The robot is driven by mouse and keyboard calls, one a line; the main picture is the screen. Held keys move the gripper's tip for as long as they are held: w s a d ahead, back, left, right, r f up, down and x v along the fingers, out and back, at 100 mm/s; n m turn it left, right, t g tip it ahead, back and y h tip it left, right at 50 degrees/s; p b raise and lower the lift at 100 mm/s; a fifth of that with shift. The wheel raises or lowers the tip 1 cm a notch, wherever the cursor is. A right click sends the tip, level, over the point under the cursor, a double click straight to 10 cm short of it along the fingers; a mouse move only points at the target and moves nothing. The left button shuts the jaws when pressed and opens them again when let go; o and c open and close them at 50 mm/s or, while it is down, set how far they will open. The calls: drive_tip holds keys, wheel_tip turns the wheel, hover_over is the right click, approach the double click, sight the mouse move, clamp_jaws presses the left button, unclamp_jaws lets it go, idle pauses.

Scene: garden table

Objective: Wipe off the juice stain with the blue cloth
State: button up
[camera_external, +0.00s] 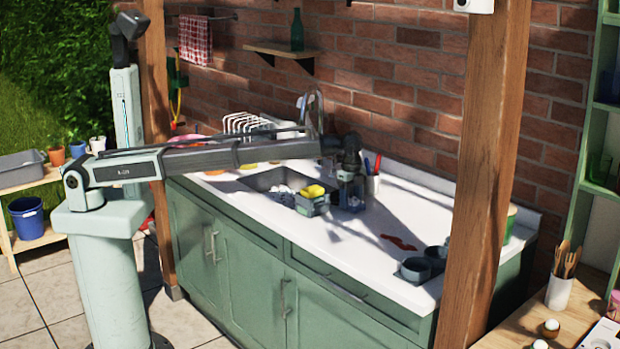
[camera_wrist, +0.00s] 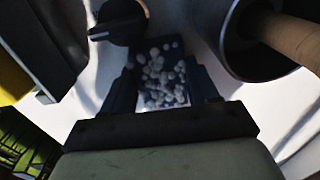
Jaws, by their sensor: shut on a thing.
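A reddish-brown juice stain (camera_external: 399,242) lies on the white counter, to the right of my gripper. My gripper (camera_external: 351,197) is low over the counter, just right of the sink and beside a grey caddy holding a yellow sponge (camera_external: 312,191). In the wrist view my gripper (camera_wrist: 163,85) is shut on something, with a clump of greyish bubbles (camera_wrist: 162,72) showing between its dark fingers.
The sink (camera_external: 262,180) has suds in it. A wooden post (camera_external: 484,180) hides part of the counter's right end. The counter between gripper and stain looks clear.

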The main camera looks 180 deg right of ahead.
drive_tip(key=shift+w+d, duration=0.8)
drive_tip(key=shift+w, duration=0.05)
drive_tip(key=shift+w+a, duration=0.6)
drive_tip(key=shift+a, duration=0.2)
drive_tip(key=w+a, duration=0.4)
drive_tip(key=shift+w+a+r, duration=0.1)
drive_tip(key=shift+w+a, duration=0.15)
drive_tip(key=shift+w, duration=0.05)
wheel_tip(320, 180, up, 8)
drive_tip(key=shift+s+d, duration=0.1)
